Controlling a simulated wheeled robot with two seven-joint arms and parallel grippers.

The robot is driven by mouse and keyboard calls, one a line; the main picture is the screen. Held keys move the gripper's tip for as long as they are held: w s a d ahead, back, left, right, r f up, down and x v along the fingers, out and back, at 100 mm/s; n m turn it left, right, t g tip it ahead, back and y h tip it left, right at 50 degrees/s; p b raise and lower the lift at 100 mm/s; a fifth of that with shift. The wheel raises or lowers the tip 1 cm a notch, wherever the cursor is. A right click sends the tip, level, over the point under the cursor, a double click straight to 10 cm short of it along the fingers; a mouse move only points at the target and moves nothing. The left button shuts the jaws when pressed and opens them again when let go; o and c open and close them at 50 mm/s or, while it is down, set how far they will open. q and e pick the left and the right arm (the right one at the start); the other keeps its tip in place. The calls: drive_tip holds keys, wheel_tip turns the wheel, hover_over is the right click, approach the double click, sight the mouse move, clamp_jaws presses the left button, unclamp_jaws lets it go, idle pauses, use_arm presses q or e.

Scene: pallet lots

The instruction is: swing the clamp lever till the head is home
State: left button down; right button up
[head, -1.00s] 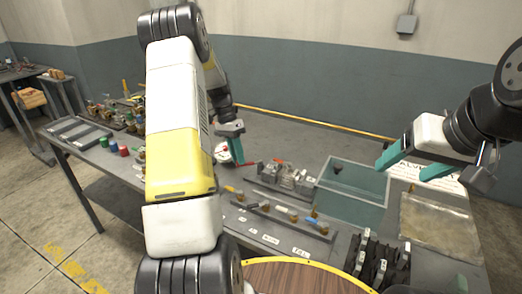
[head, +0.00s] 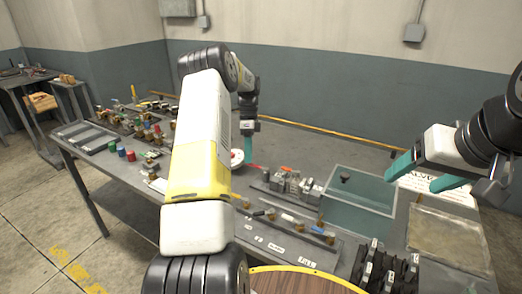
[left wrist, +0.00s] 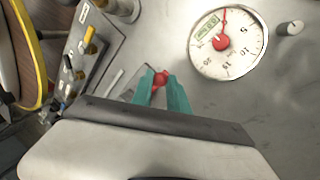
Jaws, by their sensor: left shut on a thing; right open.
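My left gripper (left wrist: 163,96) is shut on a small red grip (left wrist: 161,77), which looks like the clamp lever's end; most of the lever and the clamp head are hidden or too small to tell. In the head view my left gripper (head: 247,142) points down at the bench beside a red bar (head: 253,168). A round white dial (left wrist: 236,58) with a red needle and hub lies right of the fingers in the left wrist view. In the head view the dial (head: 236,158) is partly behind my arm. My right gripper (head: 426,174) is open and empty above the bench's right side.
A clear-walled teal bin (head: 357,203) stands right of the left gripper. A row of small clamps (head: 296,184) and a labelled switch rail (head: 290,230) lie nearer. Black holders (head: 383,268) and a shallow tray (head: 447,240) are at front right. The bench is clear towards the wall.

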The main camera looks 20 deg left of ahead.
use_arm(q)
drive_tip(key=shift+w+f, duration=0.1)
drive_tip(key=shift+f, duration=0.05)
idle(0.4)
drive_tip(key=c, duration=1.3)
unclamp_jaws()
drive_tip(key=v, duration=0.8)
drive_tip(key=shift+d, duration=0.15)
